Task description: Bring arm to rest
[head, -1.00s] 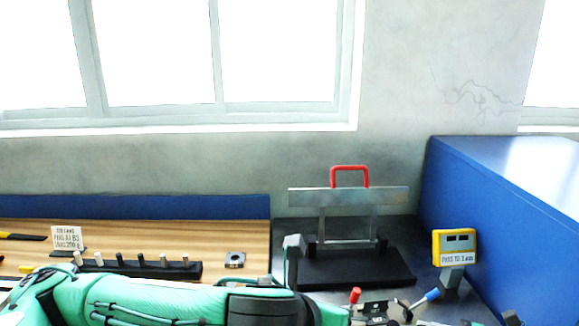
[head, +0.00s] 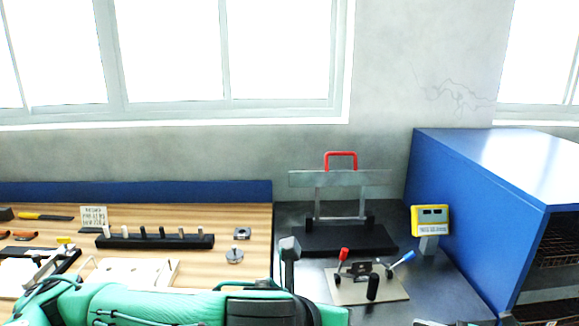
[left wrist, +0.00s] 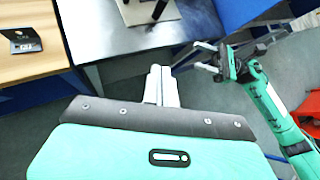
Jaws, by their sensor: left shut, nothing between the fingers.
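My left arm (head: 180,305) is green and crosses the bottom edge of the head view; its gripper is out of that view. In the left wrist view my left gripper (left wrist: 160,84) shows its two pale fingers pressed together, with nothing between them. It hangs over the floor beside the front edge of the grey table (left wrist: 145,45). My right arm (left wrist: 268,98) comes in from the right in the left wrist view. My right gripper (left wrist: 203,60) is near the table's edge, small, and its finger opening is not clear.
On the grey metal top stand a black stand with a red handle (head: 341,158), a yellow gauge box (head: 430,220) and a pale plate with red and blue levers (head: 367,290). A blue oven-like machine (head: 470,220) is right. A wooden bench (head: 255,215) with parts is left.

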